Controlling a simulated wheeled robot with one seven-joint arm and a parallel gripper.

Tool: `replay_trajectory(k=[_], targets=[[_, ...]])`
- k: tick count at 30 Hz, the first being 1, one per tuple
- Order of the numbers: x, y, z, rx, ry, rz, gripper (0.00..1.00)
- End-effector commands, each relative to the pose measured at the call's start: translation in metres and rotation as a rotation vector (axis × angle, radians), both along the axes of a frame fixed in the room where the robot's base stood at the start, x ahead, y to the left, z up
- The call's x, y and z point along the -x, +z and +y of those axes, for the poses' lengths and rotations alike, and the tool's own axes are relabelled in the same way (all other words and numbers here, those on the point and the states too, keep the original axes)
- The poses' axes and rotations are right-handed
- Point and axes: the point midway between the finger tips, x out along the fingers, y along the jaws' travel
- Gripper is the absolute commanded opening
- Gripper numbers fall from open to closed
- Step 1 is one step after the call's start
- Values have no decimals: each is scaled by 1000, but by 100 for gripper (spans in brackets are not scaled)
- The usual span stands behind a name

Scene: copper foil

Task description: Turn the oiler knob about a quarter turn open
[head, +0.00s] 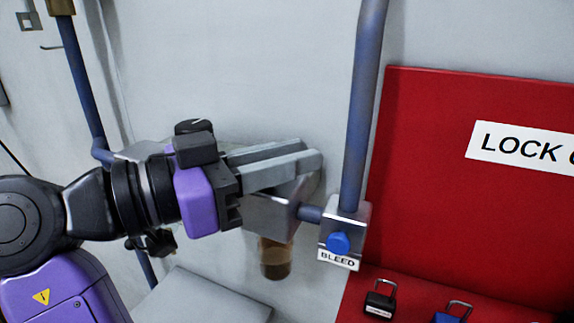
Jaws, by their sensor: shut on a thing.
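The oiler is a grey metal block (275,215) with an amber bowl (275,260) hanging under it, fixed in the pipe line on the wall. My gripper (308,160) reaches in from the left, its two grey fingers lying across the top of the oiler block. The fingers are shut on the oiler knob, which they hide, so its turn angle cannot be read. A black round knob (194,127) with a pale mark shows behind my purple wrist, above another grey block that is partly hidden.
Right of the oiler, a metal block (346,222) carries a blue button (338,243) above a BLEED label, with a blue pipe (363,110) rising from it. A red lockout board (430,180) with padlocks (379,300) stands further right. A grey surface (205,299) lies below.

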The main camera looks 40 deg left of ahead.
Motion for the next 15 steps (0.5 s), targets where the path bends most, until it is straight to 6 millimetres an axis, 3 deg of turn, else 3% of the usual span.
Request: replay_trajectory(k=[15], targets=[[1, -2, -3, 1, -104, 4, 0]])
